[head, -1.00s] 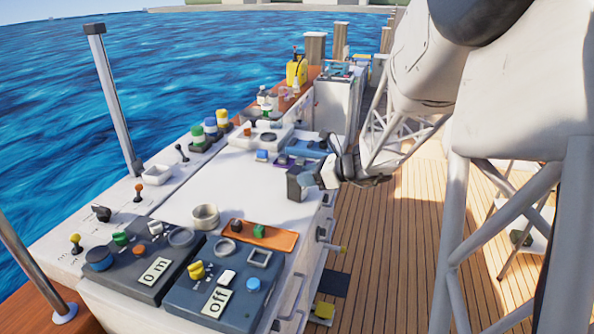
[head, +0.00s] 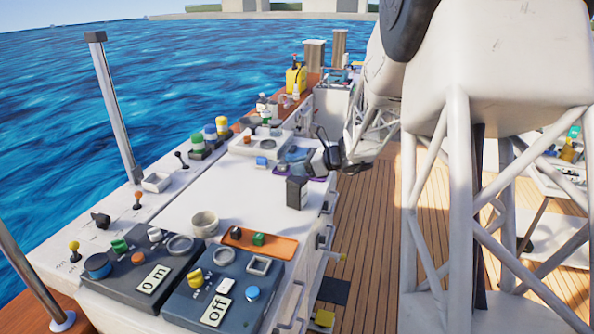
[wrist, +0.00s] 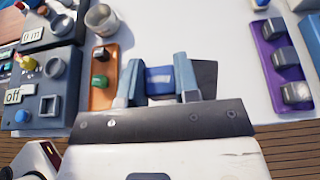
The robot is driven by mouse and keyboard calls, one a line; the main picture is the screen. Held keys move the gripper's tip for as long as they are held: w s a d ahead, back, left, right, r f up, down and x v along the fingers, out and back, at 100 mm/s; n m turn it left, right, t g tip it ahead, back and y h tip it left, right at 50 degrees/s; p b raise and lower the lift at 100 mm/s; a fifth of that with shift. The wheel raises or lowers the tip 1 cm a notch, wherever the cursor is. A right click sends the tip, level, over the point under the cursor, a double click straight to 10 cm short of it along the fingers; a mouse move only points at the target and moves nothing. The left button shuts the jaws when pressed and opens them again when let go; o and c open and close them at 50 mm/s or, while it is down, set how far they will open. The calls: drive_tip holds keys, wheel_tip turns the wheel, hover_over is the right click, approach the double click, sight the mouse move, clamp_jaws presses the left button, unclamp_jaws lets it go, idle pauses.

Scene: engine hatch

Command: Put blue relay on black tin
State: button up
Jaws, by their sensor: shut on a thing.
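The blue relay (wrist: 159,80) sits between the two fingers of my gripper (wrist: 158,88) in the wrist view, and the gripper is shut on it. In the head view my gripper (head: 317,162) is over the right side of the white console top; I cannot make out the relay there. The black tin (head: 297,193) is a dark upright box near the console's right edge, below and slightly left of the gripper. In the wrist view a dark surface, likely the tin (wrist: 206,75), shows partly behind the right finger. The height gap between relay and tin is unclear.
An orange tray (head: 284,246) holds a black and a green piece. A white round cup (head: 205,224) stands beside it. A purple tray (wrist: 268,62) with several pieces lies to the right in the wrist view. Dark switch panels (head: 238,305) are at the front. The console's middle is clear.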

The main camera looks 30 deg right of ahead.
sight(297, 177)
drive_tip(key=shift+w+d+f, duration=0.1)
drive_tip(key=shift+w+d, duration=0.15)
drive_tip(key=shift+w, duration=0.5)
drive_tip(key=shift+w+d+f, duration=0.1)
drive_tip(key=shift+w+d, duration=0.1)
drive_tip(key=shift+w, duration=0.5)
drive_tip(key=shift+w+d, duration=0.25)
drive_tip(key=shift+w, duration=0.5)
drive_tip(key=shift+f, duration=1.75)
drive_tip(key=shift+f, duration=0.1)
drive_tip(key=o, duration=0.9)
drive_tip(key=shift+s, duration=0.1)
drive_tip(key=shift+v, duration=6)
